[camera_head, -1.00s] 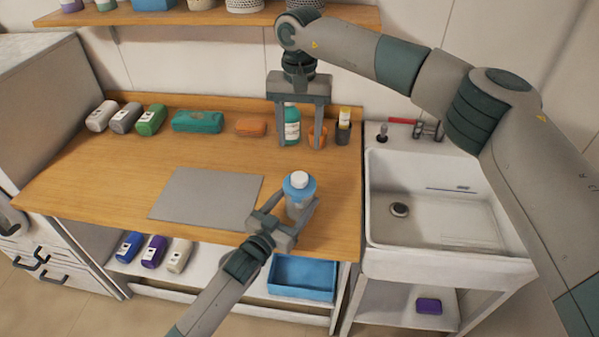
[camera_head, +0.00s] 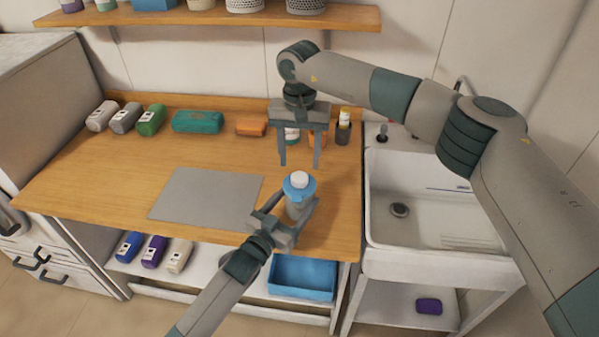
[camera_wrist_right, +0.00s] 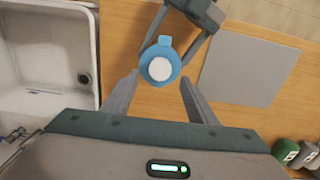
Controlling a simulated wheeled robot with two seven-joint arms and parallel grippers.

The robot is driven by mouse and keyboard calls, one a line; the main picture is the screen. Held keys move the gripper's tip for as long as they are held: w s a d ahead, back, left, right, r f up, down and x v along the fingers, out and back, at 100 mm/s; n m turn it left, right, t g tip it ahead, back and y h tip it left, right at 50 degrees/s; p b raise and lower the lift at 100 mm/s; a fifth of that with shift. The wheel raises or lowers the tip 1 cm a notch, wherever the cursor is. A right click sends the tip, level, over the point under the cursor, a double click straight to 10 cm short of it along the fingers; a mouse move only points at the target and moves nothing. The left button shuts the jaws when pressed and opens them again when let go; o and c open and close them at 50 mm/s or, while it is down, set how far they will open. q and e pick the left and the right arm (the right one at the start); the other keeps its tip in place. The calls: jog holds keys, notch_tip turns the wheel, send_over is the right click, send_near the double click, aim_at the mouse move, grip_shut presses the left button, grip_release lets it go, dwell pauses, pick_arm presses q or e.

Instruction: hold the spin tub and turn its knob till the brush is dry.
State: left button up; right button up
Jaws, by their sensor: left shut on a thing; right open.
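The spin tub (camera_head: 298,198) stands on the wooden counter, with a blue lid and a white knob (camera_head: 299,180) on top. My left gripper (camera_head: 298,217) is shut on the tub's body from the front. My right gripper (camera_head: 299,163) is open and empty, pointing down just behind and above the tub. In the right wrist view the blue lid (camera_wrist_right: 160,48) and white knob (camera_wrist_right: 160,69) show just beyond the space between the open fingers (camera_wrist_right: 158,95). I see no brush; the inside of the tub is hidden.
A grey mat (camera_head: 206,198) lies left of the tub. A white sink (camera_head: 430,205) is at the right. A wall shelf (camera_head: 210,17) runs above.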

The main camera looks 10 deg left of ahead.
aim_at(299, 176)
jog(key=shift+f, duration=2.8)
jog(key=c, duration=1.1)
